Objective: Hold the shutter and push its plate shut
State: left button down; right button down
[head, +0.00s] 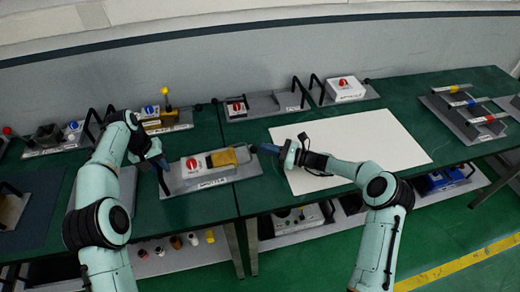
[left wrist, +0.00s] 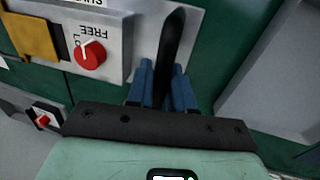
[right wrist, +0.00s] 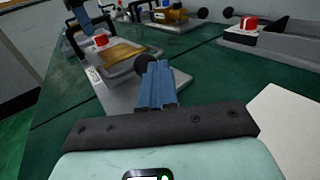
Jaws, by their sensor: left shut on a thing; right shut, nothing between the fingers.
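The shutter has a grey base (head: 240,172), a white box with a red knob (head: 192,164) and a brass-yellow plate (head: 224,158) at its right side. In the left wrist view, my left gripper (left wrist: 164,85) has its blue fingers on both sides of the shutter's upright black handle (left wrist: 173,45). In the head view, this gripper (head: 160,165) is at the shutter's left end. My right gripper (head: 266,149) is shut and empty at the right end. In the right wrist view, its fingertips (right wrist: 157,68) are beside the dark ball (right wrist: 146,64) on the plate side; I cannot tell whether they touch.
A white sheet (head: 370,145) lies on the green table to the right. Other panels with knobs and handles stand along the back, such as one with a red knob (head: 344,88). A panel with coloured levers (head: 465,110) is at the far right.

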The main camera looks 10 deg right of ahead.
pick_arm(q)
jog(key=shift+s+d+f, duration=0.1)
jog(key=shift+f, duration=0.15)
pick_arm(e)
jog(key=shift+a, duration=1.25)
jog(key=shift+d+r, duration=1.35)
jog(key=shift+r, duration=0.1)
